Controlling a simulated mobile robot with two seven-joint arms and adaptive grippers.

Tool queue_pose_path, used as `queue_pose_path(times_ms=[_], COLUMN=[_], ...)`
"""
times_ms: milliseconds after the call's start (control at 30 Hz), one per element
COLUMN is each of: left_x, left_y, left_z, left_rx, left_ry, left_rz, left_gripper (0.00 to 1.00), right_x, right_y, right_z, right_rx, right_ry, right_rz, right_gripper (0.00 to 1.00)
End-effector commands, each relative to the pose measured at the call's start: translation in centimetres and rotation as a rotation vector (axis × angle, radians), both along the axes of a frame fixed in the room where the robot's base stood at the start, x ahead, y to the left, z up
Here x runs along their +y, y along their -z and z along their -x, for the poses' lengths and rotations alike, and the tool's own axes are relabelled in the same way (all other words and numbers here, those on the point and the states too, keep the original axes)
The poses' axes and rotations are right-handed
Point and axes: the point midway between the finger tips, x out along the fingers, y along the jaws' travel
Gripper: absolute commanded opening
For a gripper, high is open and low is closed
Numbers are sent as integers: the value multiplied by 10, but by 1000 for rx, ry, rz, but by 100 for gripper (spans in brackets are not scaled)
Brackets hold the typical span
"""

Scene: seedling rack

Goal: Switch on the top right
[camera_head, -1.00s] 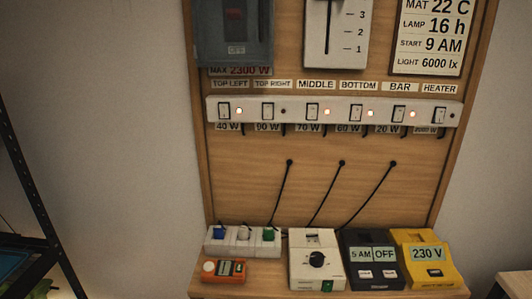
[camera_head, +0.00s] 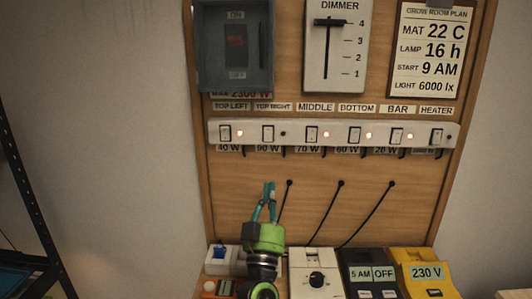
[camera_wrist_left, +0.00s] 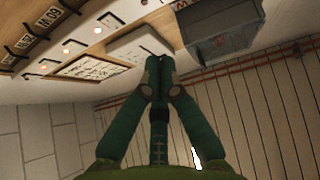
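The top right switch (camera_head: 268,133) is a rocker on the white switch strip (camera_head: 300,143), under the label TOP RIGHT (camera_head: 273,107). The small lamp (camera_head: 283,134) beside it is dark. My left gripper (camera_head: 268,186) is green, points up in front of the board and stands below the top right switch, apart from it. Its two teal fingers are close together with nothing between them; in the left wrist view (camera_wrist_left: 156,68) their tips meet. My right gripper is in neither view.
Lamps by the top left (camera_head: 240,133), middle, bottom and bar switches glow. Above are a grey breaker box (camera_head: 205,60), a dimmer (camera_head: 335,75) and a plan sheet (camera_head: 428,78). Below, devices including a yellow meter (camera_head: 430,285) stand on a shelf. Black cords cross the board.

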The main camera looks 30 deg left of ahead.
Motion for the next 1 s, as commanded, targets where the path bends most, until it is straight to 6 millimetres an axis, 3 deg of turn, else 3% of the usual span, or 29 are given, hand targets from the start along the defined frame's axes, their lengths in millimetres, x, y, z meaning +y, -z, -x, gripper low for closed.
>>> queue_pose_path(times_ms=[133, 567, 1000], left_x=[14, 17, 52], left_y=[-7, -12, -65], left_z=[4, 0, -57], left_rx=[-42, -45, -47], left_ry=[-63, -64, -65], left_rz=[24, 24, 22], left_gripper=[0, 0, 0], right_x=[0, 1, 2], right_y=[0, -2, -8], right_z=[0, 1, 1], right_rx=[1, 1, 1], right_ry=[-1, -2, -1], right_rz=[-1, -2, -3], right_gripper=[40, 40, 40])
